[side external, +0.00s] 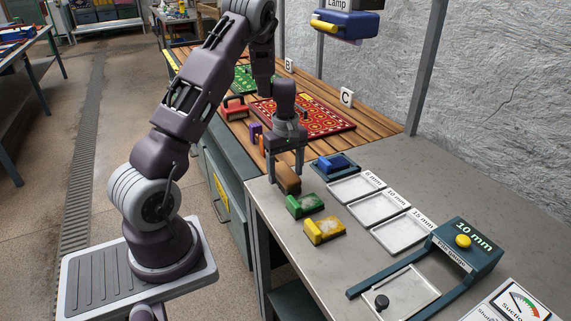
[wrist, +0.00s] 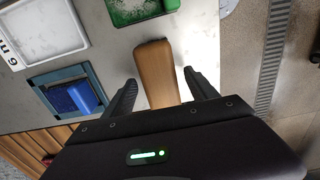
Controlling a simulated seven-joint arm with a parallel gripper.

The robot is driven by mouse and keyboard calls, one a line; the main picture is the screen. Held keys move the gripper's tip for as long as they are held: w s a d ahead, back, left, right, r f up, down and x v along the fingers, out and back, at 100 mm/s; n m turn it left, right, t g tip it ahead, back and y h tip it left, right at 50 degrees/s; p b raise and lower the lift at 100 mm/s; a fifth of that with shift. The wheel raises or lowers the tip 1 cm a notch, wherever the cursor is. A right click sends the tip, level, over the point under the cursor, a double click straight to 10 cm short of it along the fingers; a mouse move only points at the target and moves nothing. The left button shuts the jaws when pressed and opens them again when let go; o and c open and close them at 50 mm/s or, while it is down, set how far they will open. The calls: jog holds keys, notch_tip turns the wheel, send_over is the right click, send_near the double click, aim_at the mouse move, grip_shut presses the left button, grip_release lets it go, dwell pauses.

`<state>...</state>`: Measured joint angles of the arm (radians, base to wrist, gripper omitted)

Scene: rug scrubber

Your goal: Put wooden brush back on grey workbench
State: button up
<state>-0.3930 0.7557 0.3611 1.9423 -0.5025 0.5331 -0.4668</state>
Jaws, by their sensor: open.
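The wooden brush (side external: 287,178) is a brown block at the left edge of the grey workbench (side external: 345,245). In the wrist view the wooden brush (wrist: 155,72) lies between the two fingers, with clear gaps on both sides. My gripper (side external: 288,172) is open, pointing down over the brush. In the wrist view my gripper (wrist: 160,85) has its fingers spread on either side of the brush. The brush appears to rest on the bench, but its underside is hidden and I cannot tell for sure.
A green brush (side external: 305,206) and a yellow brush (side external: 325,230) stand nearby on the bench. A blue brush (side external: 333,163) sits in a dark tray. White trays (side external: 379,207) lie to the right. A slatted wooden table (side external: 375,117) with a red rug (side external: 320,122) is behind.

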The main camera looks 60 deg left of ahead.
aim_at(286, 171)
notch_tip(286, 171, up, 11)
jog(key=s+d+r+m+t, duration=0.2)
jog(key=d+r+m, duration=0.3)
jog(key=d+r, duration=0.45)
jog(key=s+d+r+m+t, duration=0.1)
jog(key=s+d+r+m, duration=0.1)
jog(key=s+d+m, duration=0.4)
jog(key=s+d+r+m+t, duration=0.2)
jog(key=s+d+m, duration=0.5)
jog(key=s, duration=0.5)
jog(key=d, duration=0.2)
jog(key=shift+d+t, duration=0.3)
jog(key=shift+d, duration=0.05)
